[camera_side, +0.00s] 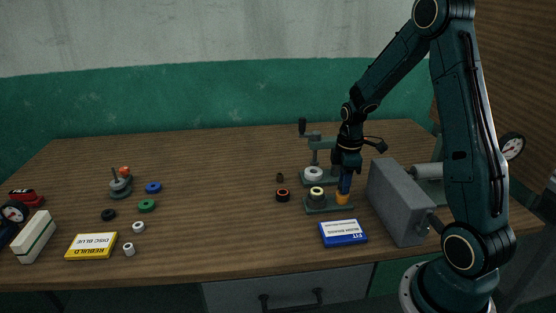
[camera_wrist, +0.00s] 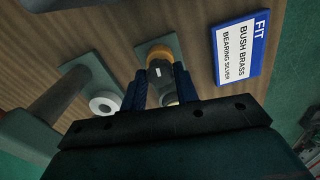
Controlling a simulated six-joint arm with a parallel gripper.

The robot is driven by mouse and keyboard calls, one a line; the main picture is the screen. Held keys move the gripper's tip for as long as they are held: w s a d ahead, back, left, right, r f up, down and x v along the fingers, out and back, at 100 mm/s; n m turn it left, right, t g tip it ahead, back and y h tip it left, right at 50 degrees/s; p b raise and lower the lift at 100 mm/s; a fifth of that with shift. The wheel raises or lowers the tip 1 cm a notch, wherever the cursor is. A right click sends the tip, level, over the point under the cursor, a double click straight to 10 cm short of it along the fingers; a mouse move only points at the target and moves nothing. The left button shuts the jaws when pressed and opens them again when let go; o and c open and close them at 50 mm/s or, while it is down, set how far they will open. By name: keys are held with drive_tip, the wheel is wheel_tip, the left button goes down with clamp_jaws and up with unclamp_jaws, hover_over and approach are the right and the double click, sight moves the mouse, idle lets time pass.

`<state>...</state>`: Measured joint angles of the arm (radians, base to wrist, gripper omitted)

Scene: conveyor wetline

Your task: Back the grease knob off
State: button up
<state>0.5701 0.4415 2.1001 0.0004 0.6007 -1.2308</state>
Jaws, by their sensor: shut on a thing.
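The grease knob (camera_wrist: 160,72) is a dark grey piece with a short white mark. It stands over an orange collar (camera_wrist: 160,53) in the wrist view. In the side view the orange collar (camera_side: 342,199) shows at the right end of a small green-grey base plate (camera_side: 327,208). My gripper (camera_side: 345,185) points straight down above the collar, its blue fingers on both sides of the knob. It also shows in the wrist view (camera_wrist: 157,88), shut on the knob. In the side view the fingers hide the knob.
A cream-topped dark part (camera_side: 316,194) stands left on the same plate. A crank press with a white disc (camera_side: 313,174) is behind. A blue FIT card (camera_side: 343,233) lies in front. A grey box (camera_side: 397,202) stands close right.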

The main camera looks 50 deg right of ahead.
drive_tip(key=shift+n, duration=0.6)
drive_tip(key=o, duration=1)
wheel_tip(320, 180, up, 14)
drive_tip(key=shift+f, duration=0.1)
idle(0.5)
